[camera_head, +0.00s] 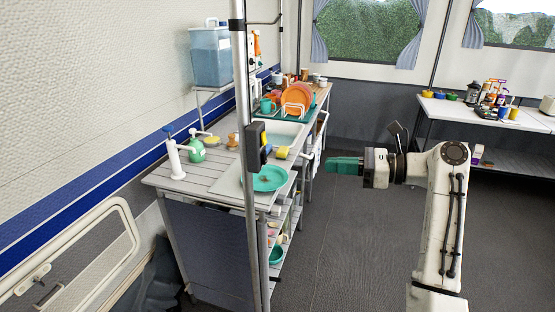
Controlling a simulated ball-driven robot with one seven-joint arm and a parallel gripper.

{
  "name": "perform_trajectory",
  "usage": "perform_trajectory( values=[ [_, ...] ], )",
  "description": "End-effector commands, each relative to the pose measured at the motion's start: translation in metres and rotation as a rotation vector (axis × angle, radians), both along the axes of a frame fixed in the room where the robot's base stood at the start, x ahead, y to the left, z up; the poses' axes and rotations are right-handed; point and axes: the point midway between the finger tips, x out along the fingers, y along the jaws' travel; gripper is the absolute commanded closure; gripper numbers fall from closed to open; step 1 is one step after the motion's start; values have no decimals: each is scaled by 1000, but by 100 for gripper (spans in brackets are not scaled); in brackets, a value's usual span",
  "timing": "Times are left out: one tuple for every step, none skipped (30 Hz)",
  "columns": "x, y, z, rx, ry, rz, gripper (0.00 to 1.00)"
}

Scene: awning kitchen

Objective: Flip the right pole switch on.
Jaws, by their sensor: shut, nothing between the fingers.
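A dark switch box (255,147) is mounted on the near metal pole (245,90), at about the middle of its visible length. Its on or off position is too small to tell. My gripper (333,167) has teal fingers and points left toward the pole. The fingers are shut and empty. In the picture the gripper is right of the switch box and slightly lower, with a clear gap between them.
The counter (205,174) behind the pole holds a teal plate (268,179), a green bottle (196,151) and a dish rack with orange plates (294,96). A side table (460,108) stands at right. The floor (345,240) between the pole and my arm is clear.

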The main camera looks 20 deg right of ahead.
Motion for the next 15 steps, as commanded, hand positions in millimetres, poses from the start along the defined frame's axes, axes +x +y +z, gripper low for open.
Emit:
perform_trajectory(
  values=[
    [0,0,0,3,1,0,100],
    [0,0,0,3,1,0,100],
    [0,0,0,3,2,0,100],
    [0,0,0,3,2,0,100],
    [0,0,0,3,2,0,100],
    [0,0,0,1,2,0,100],
    [0,0,0,1,2,0,100],
    [0,0,0,1,2,0,100],
    [0,1,0,1,2,0,100],
    [1,1,0,1,2,0,100],
    [2,3,0,1,2,1,100],
    [3,5,-1,1,2,1,100],
    [5,7,-1,0,2,2,100],
    [7,10,-2,0,2,2,100],
    [10,15,-2,0,3,3,100]
  ],
)
